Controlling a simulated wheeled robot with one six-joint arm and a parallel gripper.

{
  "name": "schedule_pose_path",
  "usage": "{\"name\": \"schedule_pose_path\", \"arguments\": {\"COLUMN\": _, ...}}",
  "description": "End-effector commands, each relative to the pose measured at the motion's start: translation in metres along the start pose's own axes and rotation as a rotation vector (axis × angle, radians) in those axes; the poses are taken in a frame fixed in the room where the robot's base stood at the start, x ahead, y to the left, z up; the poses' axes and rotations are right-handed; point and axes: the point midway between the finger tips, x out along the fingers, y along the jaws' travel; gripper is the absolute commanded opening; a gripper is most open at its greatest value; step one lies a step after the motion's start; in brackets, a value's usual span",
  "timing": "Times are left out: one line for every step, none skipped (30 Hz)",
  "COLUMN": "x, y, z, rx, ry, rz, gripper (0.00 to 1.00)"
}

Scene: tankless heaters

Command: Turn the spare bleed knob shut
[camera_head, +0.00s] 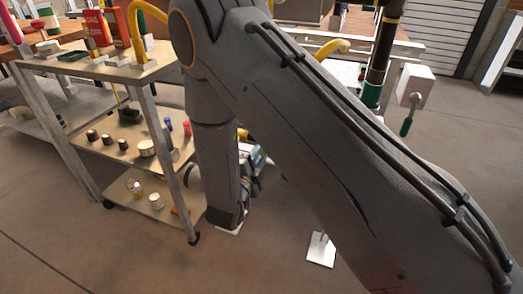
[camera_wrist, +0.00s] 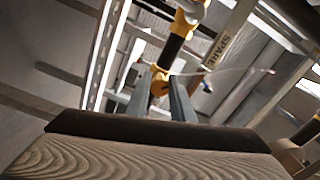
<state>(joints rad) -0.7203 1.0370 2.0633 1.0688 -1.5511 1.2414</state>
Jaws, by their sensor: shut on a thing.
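In the wrist view, my gripper (camera_wrist: 162,88) points upward, with its two grey-blue fingers on either side of an orange-yellow knob (camera_wrist: 160,79). The fingers are shut on it. The knob sits at the lower end of a dark pipe (camera_wrist: 173,50) with a yellow fitting above. A tag reading "SPARE" (camera_wrist: 221,46) hangs just to the right. Most of the knob is hidden between the fingers, so its turn angle is hard to tell. In the head view my arm covers the middle, and neither the fingers nor the held knob can be made out.
Open concrete floor lies at the front left.

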Motion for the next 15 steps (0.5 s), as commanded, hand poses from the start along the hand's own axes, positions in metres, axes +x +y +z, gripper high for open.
{"name": "schedule_pose_path", "arguments": {"x": -0.0005, "y": 0.0001, "z": -0.0007, "rx": 0.041, "ry": 0.0, "rz": 0.002, "gripper": 0.0}}
{"name": "schedule_pose_path", "arguments": {"x": -0.0004, "y": 0.0, "z": -0.0007, "rx": 0.069, "ry": 0.0, "rz": 0.002, "gripper": 0.0}}
{"name": "schedule_pose_path", "arguments": {"x": -0.0004, "y": -0.0001, "z": -0.0006, "rx": 0.107, "ry": 0.0, "rz": 0.002, "gripper": 0.0}}
{"name": "schedule_pose_path", "arguments": {"x": -0.0004, "y": -0.0002, "z": -0.0006, "rx": 0.136, "ry": 0.0, "rz": 0.001, "gripper": 0.0}}
{"name": "schedule_pose_path", "arguments": {"x": -0.0003, "y": -0.0003, "z": -0.0006, "rx": 0.165, "ry": 0.0, "rz": 0.001, "gripper": 0.0}}
{"name": "schedule_pose_path", "arguments": {"x": -0.0003, "y": -0.0004, "z": -0.0006, "rx": 0.202, "ry": 0.0, "rz": 0.001, "gripper": 0.0}}
{"name": "schedule_pose_path", "arguments": {"x": -0.0003, "y": -0.0004, "z": -0.0005, "rx": 0.23, "ry": 0.0, "rz": 0.001, "gripper": 0.0}}
{"name": "schedule_pose_path", "arguments": {"x": -0.0003, "y": -0.0005, "z": -0.0005, "rx": 0.259, "ry": 0.0, "rz": 0.001, "gripper": 0.0}}
{"name": "schedule_pose_path", "arguments": {"x": -0.0003, "y": -0.0005, "z": -0.0005, "rx": 0.294, "ry": 0.001, "rz": 0.001, "gripper": 0.0}}
{"name": "schedule_pose_path", "arguments": {"x": -0.0003, "y": -0.0005, "z": -0.0005, "rx": 0.322, "ry": 0.001, "rz": 0.001, "gripper": 0.0}}
{"name": "schedule_pose_path", "arguments": {"x": -0.0003, "y": -0.0004, "z": -0.0005, "rx": 0.348, "ry": 0.001, "rz": 0.001, "gripper": 0.0}}
{"name": "schedule_pose_path", "arguments": {"x": -0.0003, "y": -0.0003, "z": -0.0005, "rx": 0.382, "ry": 0.001, "rz": 0.001, "gripper": 0.0}}
{"name": "schedule_pose_path", "arguments": {"x": -0.0003, "y": -0.0003, "z": -0.0005, "rx": 0.406, "ry": 0.001, "rz": 0.001, "gripper": 0.0}}
{"name": "schedule_pose_path", "arguments": {"x": -0.0003, "y": -0.0002, "z": -0.0005, "rx": 0.43, "ry": 0.001, "rz": 0.001, "gripper": 0.0}}
{"name": "schedule_pose_path", "arguments": {"x": -0.0003, "y": -0.0002, "z": -0.0006, "rx": 0.46, "ry": 0.001, "rz": 0.001, "gripper": 0.0}}
